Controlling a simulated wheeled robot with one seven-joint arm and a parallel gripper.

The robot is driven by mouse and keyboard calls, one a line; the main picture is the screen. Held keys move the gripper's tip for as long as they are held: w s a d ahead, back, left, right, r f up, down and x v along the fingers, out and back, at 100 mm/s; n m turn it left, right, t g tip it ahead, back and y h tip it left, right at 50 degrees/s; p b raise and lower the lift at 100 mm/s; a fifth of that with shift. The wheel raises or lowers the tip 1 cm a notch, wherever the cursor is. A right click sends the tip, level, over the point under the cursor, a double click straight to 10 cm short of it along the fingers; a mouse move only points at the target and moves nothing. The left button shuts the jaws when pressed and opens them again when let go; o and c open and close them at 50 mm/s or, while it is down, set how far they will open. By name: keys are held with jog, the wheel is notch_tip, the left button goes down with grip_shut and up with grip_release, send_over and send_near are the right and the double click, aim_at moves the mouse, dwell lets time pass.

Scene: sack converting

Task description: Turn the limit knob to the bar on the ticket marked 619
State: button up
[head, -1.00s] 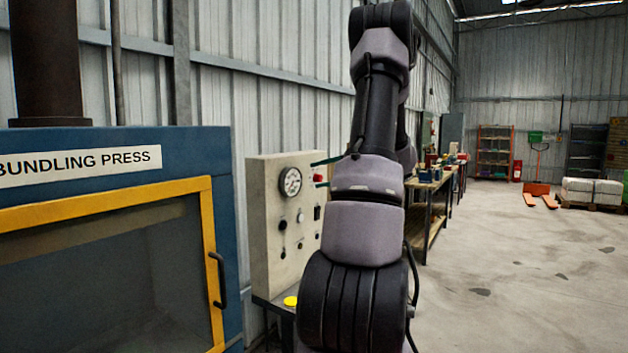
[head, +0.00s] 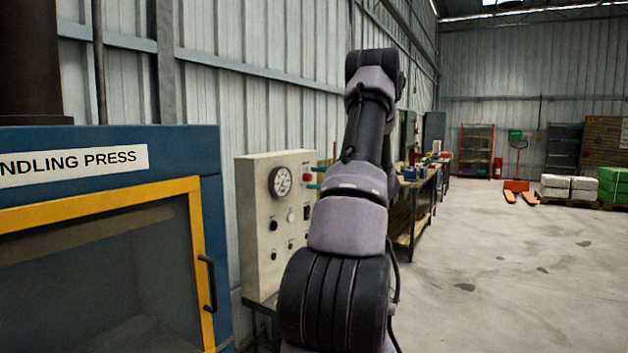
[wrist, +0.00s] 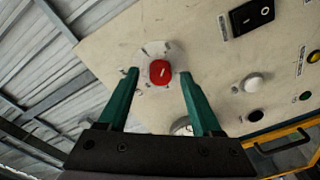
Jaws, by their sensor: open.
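A red knob (wrist: 160,71) with a short white line on its face sits on the beige control panel (wrist: 110,50), between my open fingers in the wrist view. A pale round plate (wrist: 155,48) with small dark marks lies behind it. My gripper (wrist: 158,78) has two green fingers, one on each side of the knob, with a visible gap to each. In the head view the red knob (head: 307,177) shows just left of my gripper (head: 315,178). No ticket marked 619 can be read in either view.
The panel also carries a round gauge (head: 281,181), a black rocker switch (wrist: 251,16), a white button (wrist: 253,82) and a black knob (wrist: 255,115). The blue bundling press (head: 170,150) stands to the left. Open floor (head: 500,260) lies to the right.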

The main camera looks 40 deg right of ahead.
jog(key=shift+w+a, duration=0.25)
jog(key=shift+w, duration=0.2)
grip_shut()
